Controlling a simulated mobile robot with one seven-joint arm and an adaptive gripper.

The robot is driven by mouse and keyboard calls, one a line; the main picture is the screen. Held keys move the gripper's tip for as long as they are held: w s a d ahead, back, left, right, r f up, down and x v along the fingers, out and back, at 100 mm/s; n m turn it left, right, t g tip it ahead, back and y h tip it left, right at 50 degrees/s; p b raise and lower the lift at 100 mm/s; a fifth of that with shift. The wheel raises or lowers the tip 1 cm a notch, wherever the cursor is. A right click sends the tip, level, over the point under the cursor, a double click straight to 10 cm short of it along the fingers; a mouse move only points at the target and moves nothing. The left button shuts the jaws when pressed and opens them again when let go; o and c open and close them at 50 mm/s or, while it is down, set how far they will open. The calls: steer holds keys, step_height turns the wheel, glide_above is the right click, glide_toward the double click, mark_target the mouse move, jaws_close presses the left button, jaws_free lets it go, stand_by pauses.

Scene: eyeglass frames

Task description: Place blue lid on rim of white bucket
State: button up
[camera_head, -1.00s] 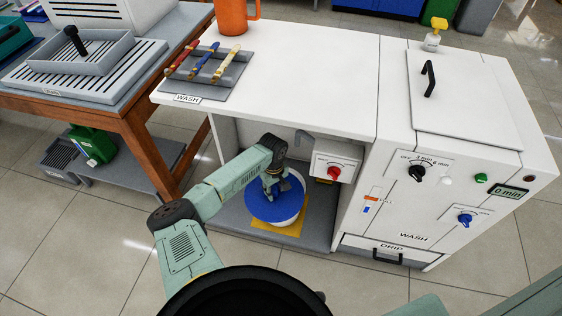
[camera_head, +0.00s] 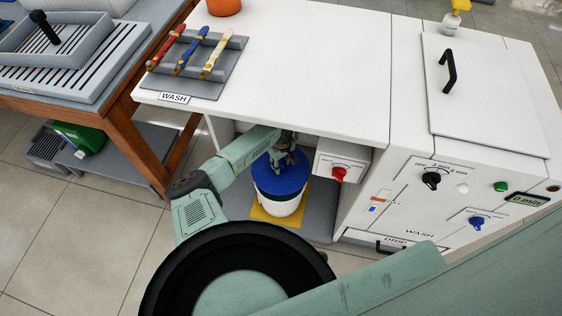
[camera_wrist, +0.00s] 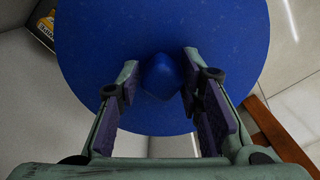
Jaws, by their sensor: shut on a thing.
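The white bucket (camera_head: 279,208) stands upright in the open bay under the white counter. The round blue lid (camera_head: 266,183) is over the bucket's mouth and appears about level with it. I cannot tell whether it touches the rim all the way round. My gripper (camera_head: 283,162) is above the lid, shut on its central knob. In the wrist view the lid (camera_wrist: 220,40) fills the upper middle, with the knob (camera_wrist: 160,78) between the fingers of my gripper (camera_wrist: 160,88). The bucket is hidden there beneath the lid.
A yellow mat (camera_head: 259,215) lies under the bucket. A box with a red knob (camera_head: 339,175) hangs close on the right, and the counter top (camera_head: 300,60) overhangs the bay. A wooden table (camera_head: 150,140) stands at the left.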

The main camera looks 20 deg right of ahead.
steer(key=shift+f+b, duration=2.25)
steer(key=shift+f, duration=0.65)
steer(key=shift+f+b, duration=0.65)
steer(key=shift+f, duration=0.25)
steer(key=o, duration=1.3)
steer(key=shift+o, duration=0.2)
step_height(320, 180, up, 12)
steer(key=shift+r, duration=0.1)
